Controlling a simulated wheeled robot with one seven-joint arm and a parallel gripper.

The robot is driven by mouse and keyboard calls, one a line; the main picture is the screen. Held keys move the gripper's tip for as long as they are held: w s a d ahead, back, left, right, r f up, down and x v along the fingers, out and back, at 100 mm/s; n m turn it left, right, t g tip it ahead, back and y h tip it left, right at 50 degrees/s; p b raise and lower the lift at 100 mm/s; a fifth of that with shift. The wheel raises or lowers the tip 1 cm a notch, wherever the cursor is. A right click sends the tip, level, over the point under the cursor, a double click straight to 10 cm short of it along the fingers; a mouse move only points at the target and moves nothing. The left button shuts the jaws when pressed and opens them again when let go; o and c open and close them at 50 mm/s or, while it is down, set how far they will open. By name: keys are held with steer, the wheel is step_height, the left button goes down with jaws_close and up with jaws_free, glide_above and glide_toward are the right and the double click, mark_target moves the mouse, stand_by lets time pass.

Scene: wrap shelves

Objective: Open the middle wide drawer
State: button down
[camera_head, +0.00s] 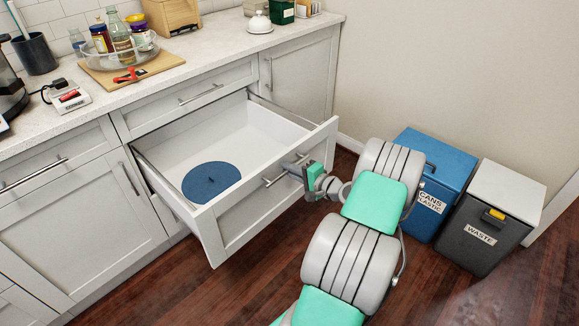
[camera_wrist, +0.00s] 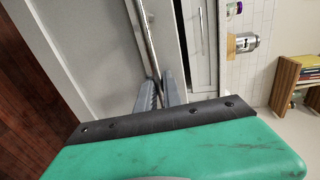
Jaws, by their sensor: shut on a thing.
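The wide drawer (camera_head: 262,209) stands pulled far out from the white cabinet. It has a white front with a metal bar handle (camera_head: 276,178). Inside lies a round dark blue disc (camera_head: 211,181), and the rest of the drawer floor looks bare. My gripper (camera_head: 302,170) is at the drawer front, shut on the bar handle. In the wrist view the handle (camera_wrist: 148,40) runs down between the two grey fingers (camera_wrist: 160,92). The finger tips are partly hidden in the head view.
A closed shallow drawer (camera_head: 190,97) sits above the open one. A blue cans bin (camera_head: 422,190) and a grey waste bin (camera_head: 490,225) stand on the floor to the right of my arm. The counter holds a tray (camera_head: 118,60) of bottles. Wooden floor (camera_head: 220,295) in front is clear.

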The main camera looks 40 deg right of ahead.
steer(key=shift+s, duration=0.15)
steer(key=shift+a, duration=0.1)
steer(key=c, duration=1.5)
jaws_free()
steer(key=v, duration=0.7)
steer(key=shift+s+p, duration=0.3)
steer(key=shift+s, duration=0.1)
steer(key=shift+r, duration=0.15)
